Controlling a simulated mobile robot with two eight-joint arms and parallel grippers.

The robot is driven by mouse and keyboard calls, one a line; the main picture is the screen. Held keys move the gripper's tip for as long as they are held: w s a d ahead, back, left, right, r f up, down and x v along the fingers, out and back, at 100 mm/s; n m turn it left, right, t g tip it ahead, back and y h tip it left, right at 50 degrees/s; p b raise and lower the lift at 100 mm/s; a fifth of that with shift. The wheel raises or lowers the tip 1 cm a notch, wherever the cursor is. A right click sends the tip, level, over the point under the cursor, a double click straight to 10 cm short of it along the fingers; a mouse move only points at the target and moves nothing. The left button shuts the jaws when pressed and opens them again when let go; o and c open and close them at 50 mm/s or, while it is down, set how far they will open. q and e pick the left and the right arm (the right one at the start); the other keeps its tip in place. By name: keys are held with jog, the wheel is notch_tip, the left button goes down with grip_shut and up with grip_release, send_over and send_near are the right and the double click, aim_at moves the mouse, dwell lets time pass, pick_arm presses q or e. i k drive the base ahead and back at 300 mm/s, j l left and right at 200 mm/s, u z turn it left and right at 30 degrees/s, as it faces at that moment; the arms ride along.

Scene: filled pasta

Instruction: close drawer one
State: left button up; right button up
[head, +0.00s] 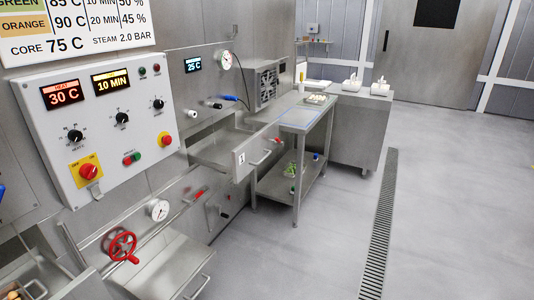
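Drawer one (241,161) is a steel drawer with a white label that seems to read 1 and a bar handle (262,157) on its front. It stands open, pulled out to the right from the steel machine wall, and its tray (208,150) looks empty from here. Neither of my grippers shows in the head view, so I cannot see where they are relative to the drawer.
A control panel (105,118) with knobs and displays is at the left. A red valve wheel (120,246) and a lower steel drawer (178,264) are below. A steel table (298,119) stands just behind the open drawer. The floor (320,240) at the right is clear, with a drain grate (380,225).

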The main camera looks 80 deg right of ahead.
aim_at(236, 152)
jog(key=k+z, duration=0.15)
jog(key=z, duration=2.3)
